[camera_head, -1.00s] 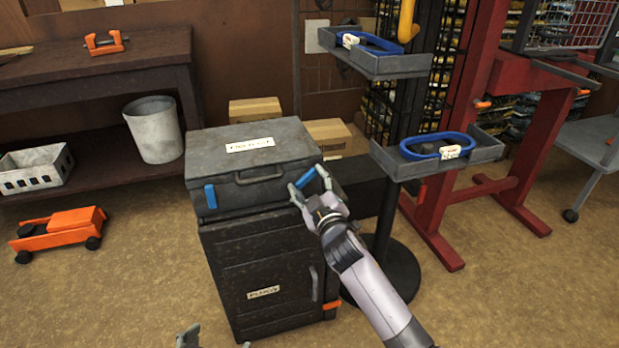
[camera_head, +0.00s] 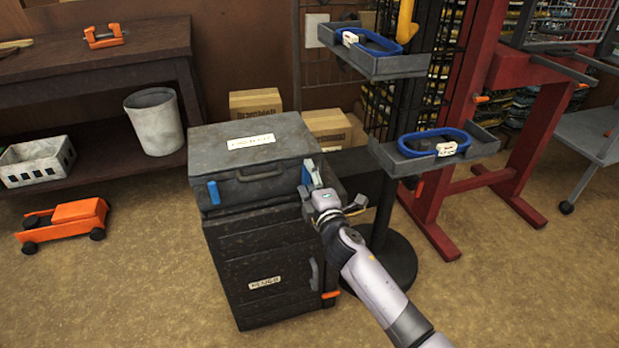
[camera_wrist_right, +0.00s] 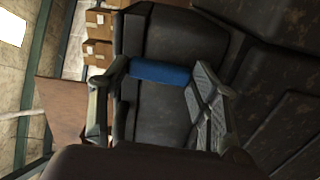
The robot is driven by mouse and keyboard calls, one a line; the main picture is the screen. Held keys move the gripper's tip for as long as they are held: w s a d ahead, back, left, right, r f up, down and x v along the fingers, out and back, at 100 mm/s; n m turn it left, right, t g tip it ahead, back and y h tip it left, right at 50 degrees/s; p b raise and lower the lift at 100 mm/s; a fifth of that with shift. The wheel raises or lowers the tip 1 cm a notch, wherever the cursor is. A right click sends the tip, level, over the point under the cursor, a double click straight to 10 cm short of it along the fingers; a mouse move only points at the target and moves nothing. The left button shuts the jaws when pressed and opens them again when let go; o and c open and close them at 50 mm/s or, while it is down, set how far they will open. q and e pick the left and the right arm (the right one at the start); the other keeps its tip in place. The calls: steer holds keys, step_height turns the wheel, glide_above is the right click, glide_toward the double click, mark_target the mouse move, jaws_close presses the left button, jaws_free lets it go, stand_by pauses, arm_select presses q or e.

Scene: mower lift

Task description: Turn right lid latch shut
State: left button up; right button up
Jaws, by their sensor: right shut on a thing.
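The black box (camera_head: 250,157) has a closed lid with a white label, on top of a dark cabinet. The right lid latch (camera_head: 306,172) is a blue tab at the box's right front corner, now roughly upright and partly hidden by my right gripper (camera_head: 318,184). In the right wrist view, the blue latch (camera_wrist_right: 160,72) lies across between the two fingers of my right gripper (camera_wrist_right: 158,80), which is shut on it. The left lid latch (camera_head: 213,192) is blue and hangs upright on the box front. My left gripper is out of view.
A stand with two grey trays holding blue straps, the lower tray (camera_head: 388,158) nearer, rises just right of my right arm. The dark cabinet (camera_head: 262,262) has a door handle and an orange tab. An orange cart (camera_head: 65,218) sits on the open floor at left.

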steer(key=shift+n, duration=0.4)
steer(key=o, duration=1.1)
steer(key=shift+o, duration=0.2)
steer(key=v, duration=1.2)
